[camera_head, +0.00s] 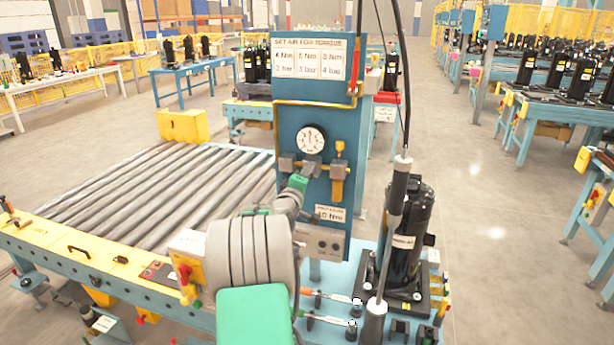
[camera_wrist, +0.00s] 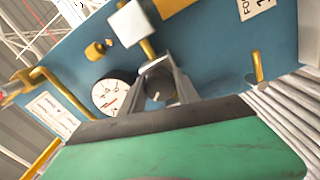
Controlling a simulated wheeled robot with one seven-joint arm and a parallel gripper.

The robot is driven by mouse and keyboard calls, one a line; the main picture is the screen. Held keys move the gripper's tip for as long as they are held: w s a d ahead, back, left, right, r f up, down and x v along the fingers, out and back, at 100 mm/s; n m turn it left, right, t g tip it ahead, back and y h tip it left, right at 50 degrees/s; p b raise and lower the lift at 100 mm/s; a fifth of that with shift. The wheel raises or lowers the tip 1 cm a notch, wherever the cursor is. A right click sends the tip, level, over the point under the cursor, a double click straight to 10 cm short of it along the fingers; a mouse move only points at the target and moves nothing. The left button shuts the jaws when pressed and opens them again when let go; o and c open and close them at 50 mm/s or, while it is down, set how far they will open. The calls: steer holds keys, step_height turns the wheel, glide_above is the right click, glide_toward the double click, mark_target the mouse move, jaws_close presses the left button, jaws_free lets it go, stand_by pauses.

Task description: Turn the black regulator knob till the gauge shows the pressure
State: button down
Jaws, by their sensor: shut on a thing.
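The blue regulator panel (camera_head: 288,118) stands upright at the centre of the head view. Its round white gauge (camera_head: 310,139) also shows in the wrist view (camera_wrist: 112,95); the needle is too small to read surely. My gripper (camera_wrist: 158,88) is at the panel, just below the gauge in the head view (camera_head: 297,183). Its fingers are shut around the dark regulator knob (camera_wrist: 157,91), seen between them in the wrist view. The knob is hidden behind my gripper in the head view. A torque and pressure chart (camera_head: 307,58) hangs above the gauge.
A brass fitting (camera_head: 338,170) sits right of my gripper, with a label (camera_head: 330,213) below. A black compressor (camera_head: 407,235) and a hanging tool (camera_head: 393,215) stand close at the right. A roller conveyor (camera_head: 150,195) lies at the left.

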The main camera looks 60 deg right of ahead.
steer(key=shift+n, duration=0.6)
steer(key=c, duration=0.9)
jaws_free()
steer(key=shift+a, duration=0.1)
steer(key=s+a+b, duration=0.1)
steer(key=a, duration=0.6)
steer(key=shift+a+f, duration=0.15)
steer(key=shift+a, duration=0.1)
steer(key=shift+s, duration=0.1)
